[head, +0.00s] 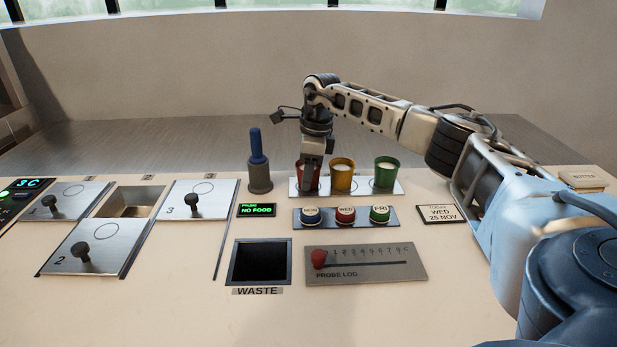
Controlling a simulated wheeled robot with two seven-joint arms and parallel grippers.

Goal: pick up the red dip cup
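The red dip cup (299,182) stands at the left end of a row of three cups on a pale plate (362,191). My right gripper (311,178) points down at the red cup and covers much of it. The fingertips overlap the cup, and I cannot tell whether they are closed on it. A yellow cup (342,181) with white contents stands just right of it, and a green cup (385,178) with white contents is at the right end. My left gripper is not in view.
A blue-handled probe (257,150) stands in a holder left of the cups. Day buttons (345,215), a waste opening (260,262) and a probe log panel (366,264) lie in front. Lidded compartments (88,247) fill the left side.

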